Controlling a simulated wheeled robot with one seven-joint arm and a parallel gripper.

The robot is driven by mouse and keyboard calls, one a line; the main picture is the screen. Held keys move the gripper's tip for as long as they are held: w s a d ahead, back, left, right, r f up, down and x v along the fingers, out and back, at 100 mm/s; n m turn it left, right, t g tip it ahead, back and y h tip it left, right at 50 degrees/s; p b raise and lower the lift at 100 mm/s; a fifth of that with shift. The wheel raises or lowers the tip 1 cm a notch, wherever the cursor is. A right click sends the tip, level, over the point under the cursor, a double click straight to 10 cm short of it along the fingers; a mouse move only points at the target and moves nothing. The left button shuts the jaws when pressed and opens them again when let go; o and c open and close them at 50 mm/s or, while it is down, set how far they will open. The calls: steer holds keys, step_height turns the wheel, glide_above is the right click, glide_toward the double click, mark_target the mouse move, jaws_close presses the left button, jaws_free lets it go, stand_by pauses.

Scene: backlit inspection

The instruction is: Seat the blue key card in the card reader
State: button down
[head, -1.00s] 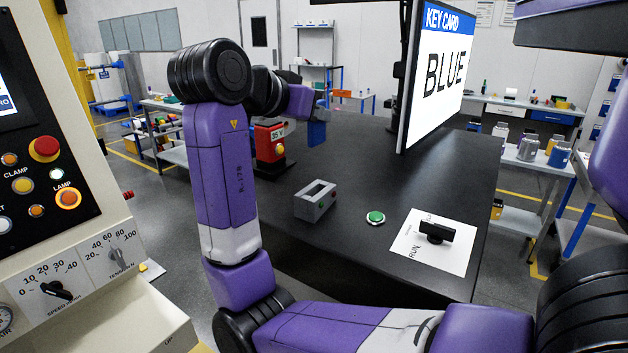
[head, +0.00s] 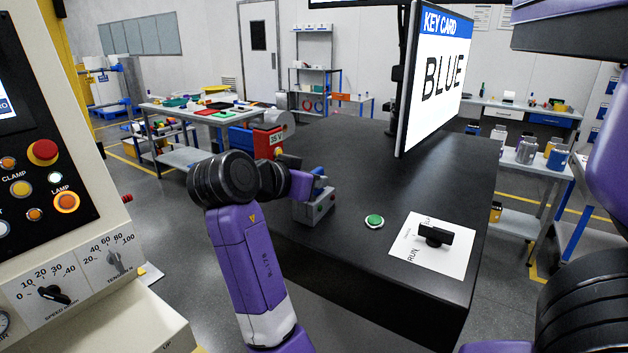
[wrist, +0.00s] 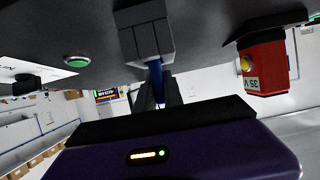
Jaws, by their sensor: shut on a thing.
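The card reader (head: 316,209) is a small grey box on the black bench, and it shows upside down at the top of the wrist view (wrist: 146,40). The blue key card (wrist: 156,76) is a narrow blue strip between my jaws in the wrist view. My gripper (wrist: 158,92) is shut on the card, right at the reader's top. The card's far edge meets the reader's slot side; I cannot tell how deep it sits. In the head view my gripper (head: 316,184) is just above the reader, and my wrist partly hides the card.
A red block marked 35 V (head: 268,142) stands behind my wrist on the bench. A screen (head: 437,80) reading KEY CARD BLUE stands at the back.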

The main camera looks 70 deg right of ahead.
steer(key=shift+f, duration=0.2)
steer(key=c, duration=1.5)
jaws_free()
steer(key=shift+r, duration=0.1)
steer(key=shift+o, duration=0.2)
steer(key=shift+r, duration=0.2)
steer(key=b+v, duration=0.1)
steer(key=v, duration=1.1)
steer(key=shift+f, duration=0.15)
